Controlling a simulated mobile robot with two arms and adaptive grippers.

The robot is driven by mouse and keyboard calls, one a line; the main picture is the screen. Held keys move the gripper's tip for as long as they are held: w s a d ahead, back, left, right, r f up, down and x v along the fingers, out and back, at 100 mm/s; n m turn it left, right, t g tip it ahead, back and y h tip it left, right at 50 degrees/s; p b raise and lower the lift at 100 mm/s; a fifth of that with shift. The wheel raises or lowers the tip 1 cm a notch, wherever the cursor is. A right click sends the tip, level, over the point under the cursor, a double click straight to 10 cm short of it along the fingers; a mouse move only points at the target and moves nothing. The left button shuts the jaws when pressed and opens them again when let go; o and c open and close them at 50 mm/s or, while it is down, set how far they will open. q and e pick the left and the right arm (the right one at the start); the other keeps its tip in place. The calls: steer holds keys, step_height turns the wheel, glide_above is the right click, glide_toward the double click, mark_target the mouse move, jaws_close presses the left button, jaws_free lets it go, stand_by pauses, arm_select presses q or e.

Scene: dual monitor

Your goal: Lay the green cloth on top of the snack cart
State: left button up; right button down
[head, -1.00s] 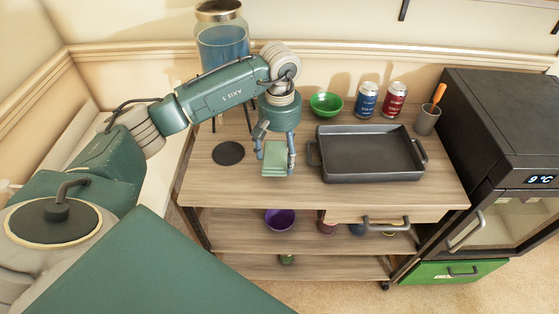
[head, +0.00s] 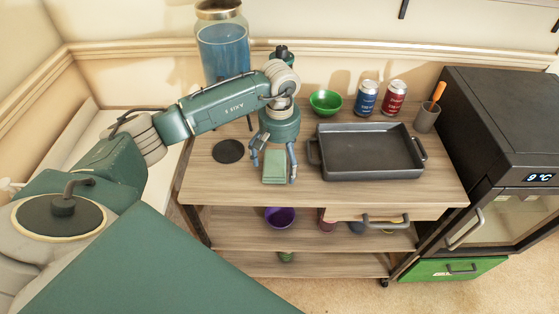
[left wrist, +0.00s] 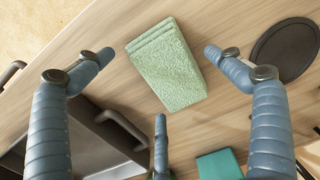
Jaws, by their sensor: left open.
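The green cloth (head: 275,167) is a folded light-green rectangle lying on the wooden top of the snack cart (head: 225,187), left of the dark tray. In the left wrist view the cloth (left wrist: 168,66) lies between my spread fingers. My left gripper (head: 273,176) is above the cloth in the head view, with its fingers pointing down on either side of it. It also shows in the left wrist view (left wrist: 156,62), open and empty, with its fingers apart from the cloth. My right gripper is not in view.
A dark tray (head: 368,174), a black disc (head: 228,151), a green bowl (head: 326,102), a blue can (head: 366,98), a red can (head: 393,98) and a cup (head: 427,117) stand on the cart top. A black fridge (head: 500,115) stands at right. The front left of the top is clear.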

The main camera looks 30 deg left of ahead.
mark_target(280, 164)
arm_select(q)
steer(key=shift+r, duration=0.3)
step_height(280, 164, up, 12)
steer(key=b, duration=0.2)
steer(key=shift+f, duration=0.25)
stand_by(0.3)
